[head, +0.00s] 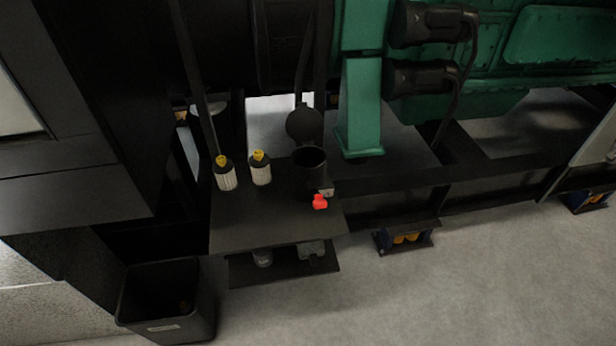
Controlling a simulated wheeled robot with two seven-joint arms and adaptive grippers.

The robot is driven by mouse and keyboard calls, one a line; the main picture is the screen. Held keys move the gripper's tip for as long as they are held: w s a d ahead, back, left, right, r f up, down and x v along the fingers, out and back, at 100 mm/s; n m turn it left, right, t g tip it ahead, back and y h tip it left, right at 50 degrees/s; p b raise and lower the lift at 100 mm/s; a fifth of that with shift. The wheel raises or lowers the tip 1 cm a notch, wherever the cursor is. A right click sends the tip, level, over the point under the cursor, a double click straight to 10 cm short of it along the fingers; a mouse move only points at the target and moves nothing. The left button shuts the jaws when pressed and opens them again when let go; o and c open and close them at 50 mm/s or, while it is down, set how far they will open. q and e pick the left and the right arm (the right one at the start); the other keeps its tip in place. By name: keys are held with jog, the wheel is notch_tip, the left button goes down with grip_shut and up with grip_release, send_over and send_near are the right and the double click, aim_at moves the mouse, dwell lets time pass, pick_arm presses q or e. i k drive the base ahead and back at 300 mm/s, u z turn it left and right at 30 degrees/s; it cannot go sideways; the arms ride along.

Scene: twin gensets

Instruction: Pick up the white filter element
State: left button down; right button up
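The left filter element (227,180) looks greyish white. The right filter element (262,174) looks white to cream and stands a little farther back, with a small gap between the two. I cannot tell from colour alone which one is the named white element. Neither of my grippers shows in the head view, and nothing is seen holding either element.
Right of the elements stands an open black cylindrical housing (309,160), its round lid (304,124) raised behind it. A red knob (320,202) sits at its front. A lower shelf (284,269) holds small items.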

aim_at(259, 163)
jog(key=z, duration=1.75)
jog(key=i, duration=1.35)
jog(key=u, duration=2.55)
jog(key=i, duration=0.5)
jog(key=z, duration=0.05)
